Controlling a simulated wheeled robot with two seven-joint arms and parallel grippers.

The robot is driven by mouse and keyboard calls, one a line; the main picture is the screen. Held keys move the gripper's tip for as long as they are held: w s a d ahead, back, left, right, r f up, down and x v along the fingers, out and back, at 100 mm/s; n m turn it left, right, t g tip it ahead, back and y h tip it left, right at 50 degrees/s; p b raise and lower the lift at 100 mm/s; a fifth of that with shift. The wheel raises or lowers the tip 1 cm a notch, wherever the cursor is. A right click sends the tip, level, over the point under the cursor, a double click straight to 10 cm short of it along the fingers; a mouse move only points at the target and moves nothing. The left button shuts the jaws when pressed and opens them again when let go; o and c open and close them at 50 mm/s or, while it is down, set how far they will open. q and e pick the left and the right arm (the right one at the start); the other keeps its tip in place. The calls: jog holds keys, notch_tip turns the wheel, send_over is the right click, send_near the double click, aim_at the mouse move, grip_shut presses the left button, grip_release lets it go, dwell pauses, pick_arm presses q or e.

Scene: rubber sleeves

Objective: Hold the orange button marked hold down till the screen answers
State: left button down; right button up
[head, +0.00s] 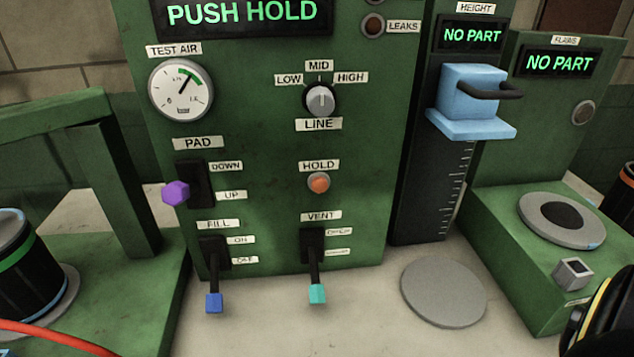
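The orange hold button (318,183) sits on the front of the green panel (260,140), under a HOLD label (319,166). Nothing touches it. The screen (243,14) at the panel's top reads PUSH HOLD in green letters.
The panel carries a pad lever with purple knob (175,193), fill lever with blue tip (214,302), vent lever with teal tip (317,293), line knob (320,98) and gauge (181,90).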

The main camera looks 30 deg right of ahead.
dwell(0.4)
grip_shut()
dwell(1.6)
